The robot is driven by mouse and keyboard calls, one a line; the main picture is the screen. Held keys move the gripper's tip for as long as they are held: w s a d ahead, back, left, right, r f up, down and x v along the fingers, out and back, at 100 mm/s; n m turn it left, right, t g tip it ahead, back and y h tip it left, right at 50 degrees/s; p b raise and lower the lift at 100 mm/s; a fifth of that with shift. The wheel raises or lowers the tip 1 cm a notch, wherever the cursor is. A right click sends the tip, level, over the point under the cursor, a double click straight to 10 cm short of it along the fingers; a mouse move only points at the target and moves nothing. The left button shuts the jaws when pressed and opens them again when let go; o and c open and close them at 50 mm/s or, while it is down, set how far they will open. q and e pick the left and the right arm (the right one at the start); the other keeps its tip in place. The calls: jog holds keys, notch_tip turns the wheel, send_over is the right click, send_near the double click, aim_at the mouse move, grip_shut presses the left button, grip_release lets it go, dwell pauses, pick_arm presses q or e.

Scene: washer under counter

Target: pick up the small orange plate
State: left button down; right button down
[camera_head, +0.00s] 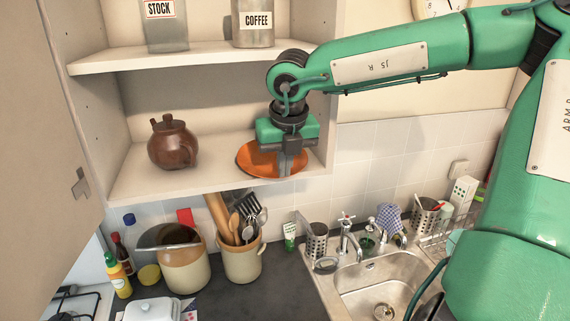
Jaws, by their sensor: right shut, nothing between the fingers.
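The small orange plate (256,161) lies on the lower shelf of the open wall cupboard, toward its right side. My right gripper (286,172) points down in front of the plate and hides part of its middle and right side. Its fingers are shut with nothing between them. The fingertips overlap the plate in the picture, but I cannot tell whether they touch it. My left gripper is not in view.
A brown teapot (173,145) stands left of the plate on the same shelf (130,185). The upper shelf holds a coffee tin (253,30) and a stock tin (165,30). Below are utensil crocks (241,262) and a sink (385,285). A cupboard door (50,130) stands at left.

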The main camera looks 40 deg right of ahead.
jog(key=shift+f, duration=0.1)
dwell(0.3)
jog(key=s, duration=0.1)
jog(key=s+a+b, duration=0.1)
jog(key=b, duration=0.1)
jog(key=shift+s+a, duration=0.25)
jog(key=shift+s, duration=0.15)
jog(key=shift+w, duration=0.1)
